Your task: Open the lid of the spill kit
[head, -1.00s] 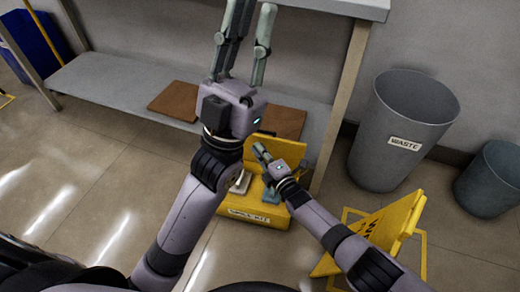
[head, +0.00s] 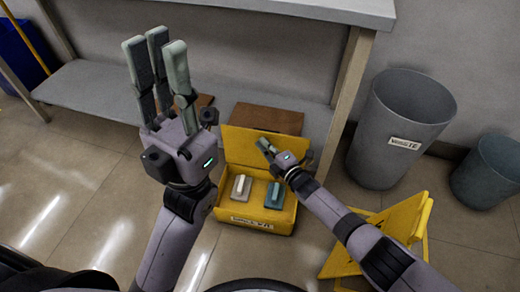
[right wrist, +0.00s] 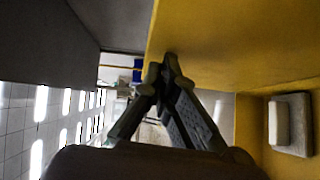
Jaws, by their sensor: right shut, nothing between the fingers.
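The yellow spill kit (head: 252,222) stands on the floor in front of the shelf. Its lid (head: 238,141) is raised and stands up at the back of the box. Inside lie a pale block (head: 241,188) and a teal block (head: 275,195). My right gripper (head: 264,146) is shut and empty in front of the raised lid, above the box; whether it touches the lid is unclear. In the right wrist view, the fingertips (right wrist: 167,66) meet beside the yellow lid (right wrist: 235,40). My left gripper (head: 156,48) is open and empty, fingers pointing up, left of the kit.
A yellow folding sign (head: 400,222) stands right of the kit, near my right forearm. A grey waste bin (head: 385,155) and a smaller bin (head: 488,175) stand further right. Brown flat pieces (head: 268,118) lie on the low shelf (head: 90,85) behind. Floor at the left is clear.

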